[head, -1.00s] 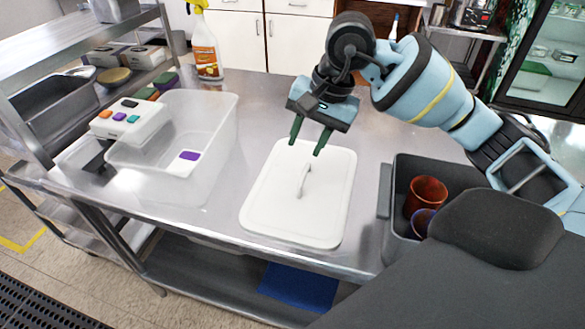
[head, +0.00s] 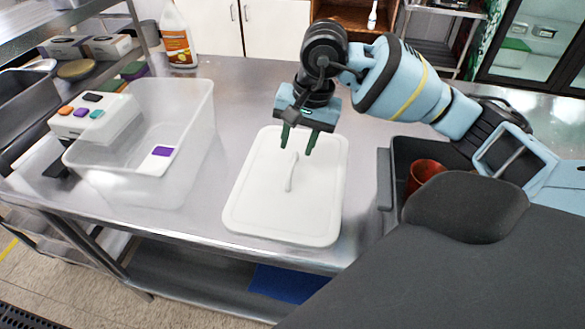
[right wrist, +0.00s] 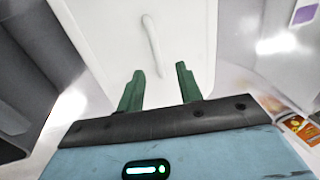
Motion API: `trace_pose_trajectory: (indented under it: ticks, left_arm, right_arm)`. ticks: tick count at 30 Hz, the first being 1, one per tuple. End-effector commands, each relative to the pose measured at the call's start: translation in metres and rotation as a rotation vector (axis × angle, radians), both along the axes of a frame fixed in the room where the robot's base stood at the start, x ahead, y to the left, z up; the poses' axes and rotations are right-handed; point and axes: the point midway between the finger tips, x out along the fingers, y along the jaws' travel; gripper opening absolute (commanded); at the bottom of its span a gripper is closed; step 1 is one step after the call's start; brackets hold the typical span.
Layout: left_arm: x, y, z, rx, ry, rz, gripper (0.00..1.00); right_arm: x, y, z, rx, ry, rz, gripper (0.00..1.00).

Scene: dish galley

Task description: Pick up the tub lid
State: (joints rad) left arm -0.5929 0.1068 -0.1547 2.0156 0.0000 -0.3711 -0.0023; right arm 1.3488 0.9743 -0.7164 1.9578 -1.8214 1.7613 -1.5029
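The white tub lid (head: 262,203) lies flat on the steel table, with a raised handle (head: 291,172) running along its middle. My right gripper (head: 296,148) is open and empty over the far part of the lid, just behind the handle. In the right wrist view the lid (right wrist: 100,35) fills the middle, and the handle (right wrist: 152,42) lies ahead of the two green fingers (right wrist: 158,88), roughly between them. The fingers look apart from the handle. My left gripper is not in view.
A clear plastic tub (head: 190,125) stands left of the lid, with a purple-marked label inside. A white box with coloured buttons (head: 92,115) is beside it. A grey bin (head: 386,180) holding a reddish cup (head: 424,174) is on the right. A spray bottle (head: 177,38) stands behind.

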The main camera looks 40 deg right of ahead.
Motion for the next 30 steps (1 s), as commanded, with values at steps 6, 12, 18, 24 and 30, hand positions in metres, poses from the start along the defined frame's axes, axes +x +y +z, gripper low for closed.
trace_pose_trajectory:
  ticks: [6,12,18,24,30]
  left_arm:
    - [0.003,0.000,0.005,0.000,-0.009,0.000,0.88]
    - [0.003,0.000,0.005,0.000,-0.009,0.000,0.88]
    - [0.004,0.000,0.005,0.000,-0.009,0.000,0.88]
    - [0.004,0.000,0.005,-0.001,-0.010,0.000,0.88]
    - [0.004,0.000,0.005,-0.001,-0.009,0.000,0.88]
  right_arm:
    - [0.000,0.004,-0.031,0.001,0.005,0.002,0.36]
    - [0.003,0.006,-0.047,0.001,0.002,0.001,0.36]
    - [0.003,0.006,-0.048,0.001,0.001,0.001,0.36]
    - [0.003,0.006,-0.047,0.000,0.001,0.001,0.13]
    - [0.003,0.006,-0.047,0.000,0.001,0.001,0.00]
